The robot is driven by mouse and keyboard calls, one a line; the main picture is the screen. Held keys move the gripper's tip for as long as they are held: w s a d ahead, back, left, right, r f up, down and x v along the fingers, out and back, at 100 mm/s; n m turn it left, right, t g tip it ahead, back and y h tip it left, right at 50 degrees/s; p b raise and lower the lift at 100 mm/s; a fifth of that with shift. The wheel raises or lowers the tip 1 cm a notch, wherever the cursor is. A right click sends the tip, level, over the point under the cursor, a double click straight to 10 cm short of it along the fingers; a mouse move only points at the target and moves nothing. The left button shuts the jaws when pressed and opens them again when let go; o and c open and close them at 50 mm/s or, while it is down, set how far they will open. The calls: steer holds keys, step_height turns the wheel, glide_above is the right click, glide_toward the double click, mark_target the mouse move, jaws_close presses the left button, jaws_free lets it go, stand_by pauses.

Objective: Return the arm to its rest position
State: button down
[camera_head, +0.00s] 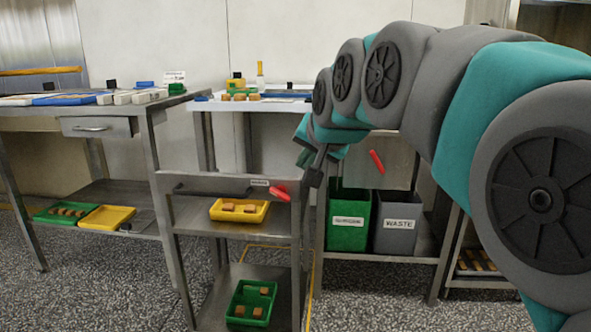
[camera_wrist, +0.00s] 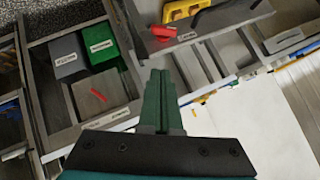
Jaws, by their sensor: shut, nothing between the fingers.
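My arm reaches in from the right in the head view, bent over, with its end hanging above the metal trolley (camera_head: 215,184). My gripper (camera_head: 316,172) is near the trolley's right end, left of the bins. In the wrist view my gripper (camera_wrist: 158,76) shows its two dark green fingers together, with nothing between them. What lies directly behind the fingers is hidden.
The trolley holds a yellow tray (camera_head: 222,215) and a green tray (camera_head: 236,318). A green bin (camera_head: 347,240) and grey waste bin (camera_head: 396,242) stand right. Red pieces show at the trolley's top (camera_head: 281,192) and above the bins (camera_head: 376,162). A left table (camera_head: 165,103) holds several items.

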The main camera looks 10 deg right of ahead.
steer(key=shift+s+d+r, duration=0.1)
steer(key=shift+s+r, duration=0.35)
steer(key=shift+s, duration=0.05)
steer(key=s+f+n+g+p, duration=0.3)
steer(key=s+f+g, duration=0.3)
steer(key=s+f, duration=1)
steer(key=s+f+n+g+p, duration=0.1)
steer(key=s+f+g, duration=0.2)
steer(key=s+f, duration=0.2)
steer(key=s+d+f+n+g+h+p, duration=0.1)
steer(key=s+f, duration=0.4)
steer(key=s, duration=0.7)
steer(key=shift+s+f+n+g, duration=0.3)
steer(key=shift+f+n+g, duration=0.15)
steer(key=shift+g, duration=0.55)
steer(key=shift+d, duration=0.1)
